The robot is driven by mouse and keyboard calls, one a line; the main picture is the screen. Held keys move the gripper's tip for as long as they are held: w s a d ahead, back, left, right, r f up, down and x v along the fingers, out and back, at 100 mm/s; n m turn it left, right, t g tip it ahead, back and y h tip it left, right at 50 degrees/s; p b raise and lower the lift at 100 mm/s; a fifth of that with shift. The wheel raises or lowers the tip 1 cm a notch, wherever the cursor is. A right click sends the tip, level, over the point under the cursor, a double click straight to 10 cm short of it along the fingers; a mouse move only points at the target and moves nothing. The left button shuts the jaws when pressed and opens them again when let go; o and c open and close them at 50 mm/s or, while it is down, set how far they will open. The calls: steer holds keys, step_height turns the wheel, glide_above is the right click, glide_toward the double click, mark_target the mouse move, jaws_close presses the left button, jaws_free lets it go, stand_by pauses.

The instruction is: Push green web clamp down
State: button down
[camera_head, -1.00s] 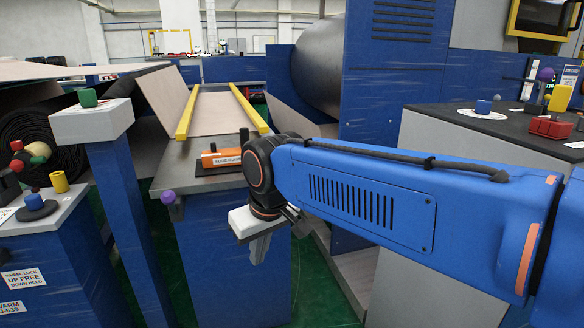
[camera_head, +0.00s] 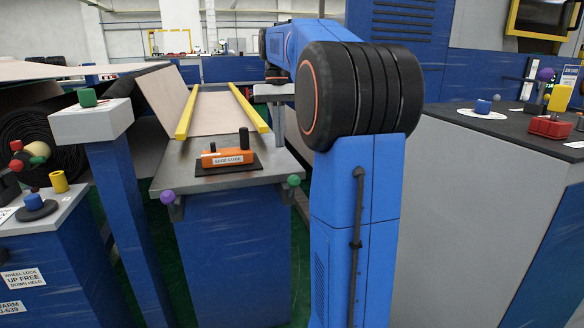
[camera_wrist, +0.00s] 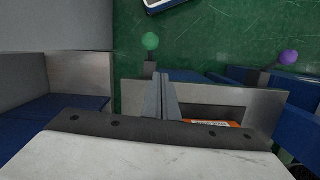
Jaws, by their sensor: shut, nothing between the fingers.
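A round green knob (camera_head: 293,181) sits on a short dark stem at the right front edge of the grey-topped stand. It also shows in the wrist view (camera_wrist: 150,41), just beyond my fingertips. A green block (camera_head: 87,97) sits on the light post at left; no label shows which green part is the web clamp. My gripper (camera_head: 279,132) is shut and empty above the right side of the stand, partly hidden by my arm. In the wrist view my closed fingers (camera_wrist: 160,76) point toward the green knob, with a gap in the picture.
An orange edge guide (camera_head: 227,158) with a black post sits on the stand. A purple knob (camera_head: 167,197) is at its left front edge. Yellow rails (camera_head: 187,114) run behind. A grey cabinet (camera_head: 465,215) stands at right. Green floor shows beside the stand.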

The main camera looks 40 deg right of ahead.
steer(key=shift+m+g+y, duration=0.4)
steer(key=d, duration=0.1)
steer(key=w+d, duration=0.1)
steer(key=d, duration=0.1)
steer(key=d+r, duration=0.1)
steer(key=d, duration=0.1)
steer(key=shift+w, duration=0.3)
steer(key=shift+f, duration=0.15)
glide_toward(292, 189)
steer(key=w+d+f, duration=0.1)
steer(key=w+f, duration=0.1)
steer(key=w+d+f, duration=0.1)
steer(key=f, duration=0.1)
steer(key=shift+w+d, duration=0.1)
steer(key=shift+d, duration=0.2)
steer(key=shift+s+a+r, duration=0.15)
steer(key=shift+s+a, duration=0.5)
steer(key=shift+s, duration=0.3)
steer(key=shift+s+a, duration=0.4)
steer(key=shift+s, duration=0.25)
